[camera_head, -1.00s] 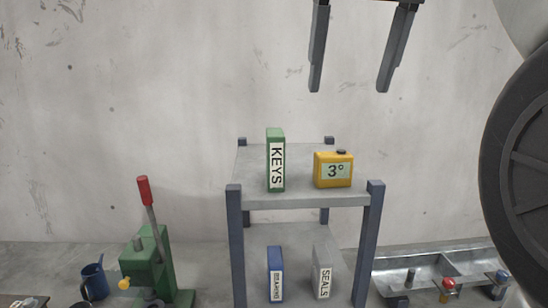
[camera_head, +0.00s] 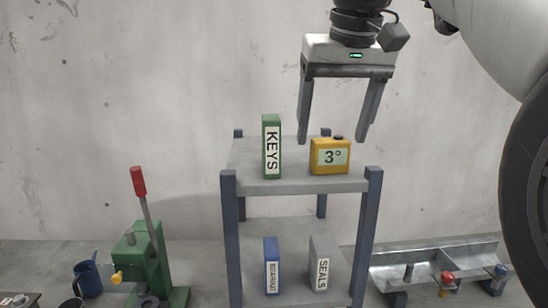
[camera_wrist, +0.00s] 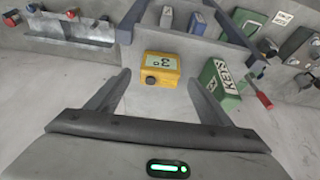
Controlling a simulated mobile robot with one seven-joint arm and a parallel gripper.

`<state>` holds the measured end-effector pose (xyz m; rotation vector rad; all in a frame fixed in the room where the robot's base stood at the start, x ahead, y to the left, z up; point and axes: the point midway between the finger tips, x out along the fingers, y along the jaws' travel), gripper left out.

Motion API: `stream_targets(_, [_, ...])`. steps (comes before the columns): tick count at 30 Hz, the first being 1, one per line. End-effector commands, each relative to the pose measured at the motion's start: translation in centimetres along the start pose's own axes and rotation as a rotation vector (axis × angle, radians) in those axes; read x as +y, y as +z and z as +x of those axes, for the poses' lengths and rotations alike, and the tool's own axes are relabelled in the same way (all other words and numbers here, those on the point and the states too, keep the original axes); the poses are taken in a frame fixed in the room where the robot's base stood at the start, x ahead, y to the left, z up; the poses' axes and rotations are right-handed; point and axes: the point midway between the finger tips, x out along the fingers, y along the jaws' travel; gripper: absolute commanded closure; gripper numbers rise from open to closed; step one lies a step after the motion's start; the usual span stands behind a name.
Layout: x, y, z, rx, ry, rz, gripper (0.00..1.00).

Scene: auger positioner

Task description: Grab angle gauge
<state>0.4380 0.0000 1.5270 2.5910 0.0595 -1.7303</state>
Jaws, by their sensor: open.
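The angle gauge is a small yellow box (camera_head: 329,156) with a dark knob on top and a pale display reading 3°. It stands upright on the top shelf of a grey rack, right of the green KEYS box (camera_head: 271,147). In the wrist view the gauge (camera_wrist: 161,69) shows beyond my fingertips, roughly between them. My gripper (camera_head: 331,140) is open and empty, pointing down above the gauge, apart from it in the wrist view. In the head view its left fingertip overlaps the space between the KEYS box and the gauge.
The rack's top shelf (camera_head: 300,187) has dark corner posts. A blue box (camera_head: 271,265) and a grey SEALS box (camera_head: 319,263) stand on the lower shelf. A green press with a red handle (camera_head: 138,181) is at left, and a metal tray (camera_head: 430,256) at right.

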Motion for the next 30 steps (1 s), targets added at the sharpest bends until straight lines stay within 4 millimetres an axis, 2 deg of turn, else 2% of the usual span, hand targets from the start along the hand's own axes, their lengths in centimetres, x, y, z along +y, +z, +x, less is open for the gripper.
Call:
stream_targets(1, [0.1,0.1,1.0,-0.003,0.000,0.001,0.27])
stream_targets(6, [0.1,0.1,3.4,-0.002,0.000,0.001,0.27])
stream_targets(10, [0.1,0.1,4.1,0.000,0.000,0.001,0.27])
stream_targets(16, [0.1,0.1,4.1,0.000,0.000,0.000,0.27])
stream_targets(25, [0.1,0.1,4.1,0.000,0.000,0.001,0.76])
stream_targets(30, [0.1,0.0,4.0,0.001,0.000,0.001,0.76])
